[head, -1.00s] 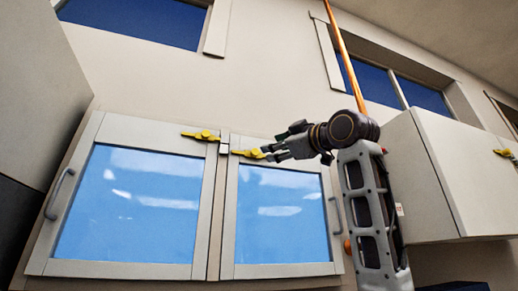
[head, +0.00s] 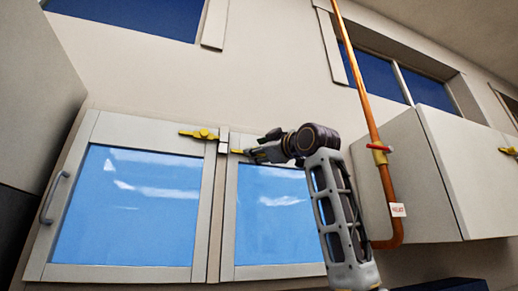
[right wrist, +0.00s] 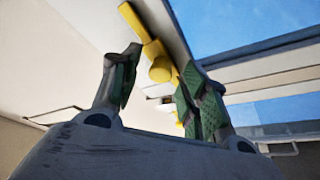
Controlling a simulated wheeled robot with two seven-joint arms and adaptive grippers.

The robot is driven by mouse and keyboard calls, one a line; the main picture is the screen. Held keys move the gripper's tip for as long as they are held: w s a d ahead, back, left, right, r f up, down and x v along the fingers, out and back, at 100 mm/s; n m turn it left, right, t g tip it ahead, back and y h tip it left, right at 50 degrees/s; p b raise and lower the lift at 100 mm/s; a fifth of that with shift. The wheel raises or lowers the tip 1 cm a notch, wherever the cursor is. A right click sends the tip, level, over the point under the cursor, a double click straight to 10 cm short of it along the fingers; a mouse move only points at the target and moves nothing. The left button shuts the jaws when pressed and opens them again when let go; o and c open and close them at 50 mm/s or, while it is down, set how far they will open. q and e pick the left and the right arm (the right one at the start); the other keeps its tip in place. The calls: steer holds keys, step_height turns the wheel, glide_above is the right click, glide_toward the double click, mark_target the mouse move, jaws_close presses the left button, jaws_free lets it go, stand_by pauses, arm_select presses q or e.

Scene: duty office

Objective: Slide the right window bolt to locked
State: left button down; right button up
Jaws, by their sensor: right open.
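The right window bolt (head: 236,151) is yellow and sits at the top left corner of the right window (head: 272,215). In the head view my right gripper (head: 256,150) is in front of it and hides most of it. In the right wrist view the bolt's yellow bar and round knob (right wrist: 160,70) show between the two open fingers of the right gripper (right wrist: 160,62). The right-hand finger overlaps the bolt's edge; I cannot tell whether it touches. A small pale block (head: 224,148) sits on the frame beside the bolt's left end. My left gripper is not in view.
A second yellow bolt (head: 199,134) is on the left window (head: 128,208). A wall cabinet (head: 408,180) stands at the right, a grey one (head: 40,90) at the left.

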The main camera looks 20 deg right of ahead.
stand_by(0.3)
jaws_close()
steer(key=shift+a, duration=0.1)
